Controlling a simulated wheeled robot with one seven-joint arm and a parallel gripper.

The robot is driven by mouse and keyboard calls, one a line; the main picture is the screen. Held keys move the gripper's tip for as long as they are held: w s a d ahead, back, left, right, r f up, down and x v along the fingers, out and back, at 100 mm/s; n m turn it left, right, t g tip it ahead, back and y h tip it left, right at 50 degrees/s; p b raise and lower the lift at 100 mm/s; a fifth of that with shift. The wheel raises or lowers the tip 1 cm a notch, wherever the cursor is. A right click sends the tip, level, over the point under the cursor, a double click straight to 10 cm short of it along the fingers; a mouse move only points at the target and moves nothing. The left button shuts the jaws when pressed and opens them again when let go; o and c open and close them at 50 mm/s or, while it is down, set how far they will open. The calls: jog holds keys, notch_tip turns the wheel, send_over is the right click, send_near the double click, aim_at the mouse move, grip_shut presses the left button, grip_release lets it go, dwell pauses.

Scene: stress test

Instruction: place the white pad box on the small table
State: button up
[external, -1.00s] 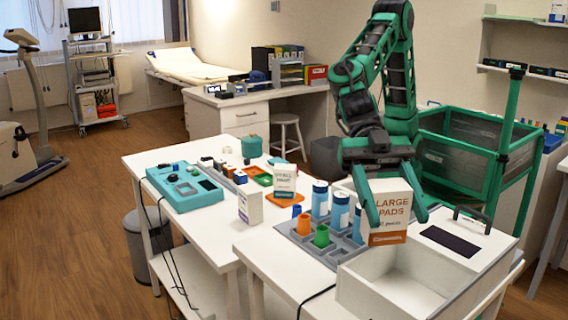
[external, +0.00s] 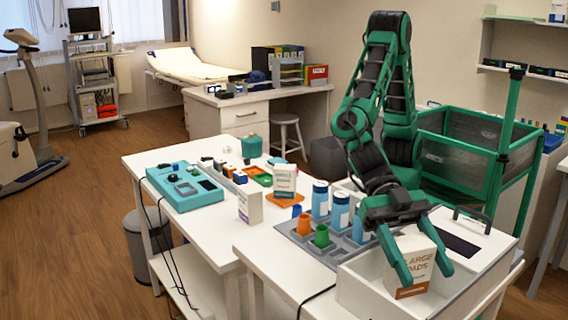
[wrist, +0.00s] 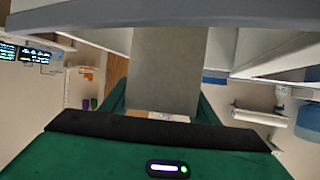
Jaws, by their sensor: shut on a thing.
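The white pad box (external: 414,250), labelled "LARGE PADS" with an orange lower band, is between the fingers of my gripper (external: 427,277). My gripper is shut on it, pointing down, one finger on each side. The box is tilted and is over or partly inside the open white bin (external: 362,293); I cannot tell whether it touches the bin. In the wrist view a plain pale block, likely the box (wrist: 165,70), fills the space between the fingers. A white table (external: 262,250) stands at the front under the bin; I cannot tell whether it is the small table.
A grey tray (external: 292,236) with blue-white bottles and orange and green cups is left of the bin. A longer white table (external: 190,222) holds a teal device (external: 184,185), a small white box (external: 250,206) and another white box (external: 284,182). A green-framed cart (external: 497,150) stands behind.

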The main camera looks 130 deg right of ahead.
aim_at(417, 246)
jog(key=shift+f, duration=2.15)
jog(key=shift+f, duration=0.1)
jog(key=o, duration=0.8)
jog(key=v, duration=0.3)
jog(key=shift+w, duration=0.1)
notch_tip(417, 246, up, 6)
jog(key=shift+f, duration=0.15)
jog(key=shift+r, duration=0.7)
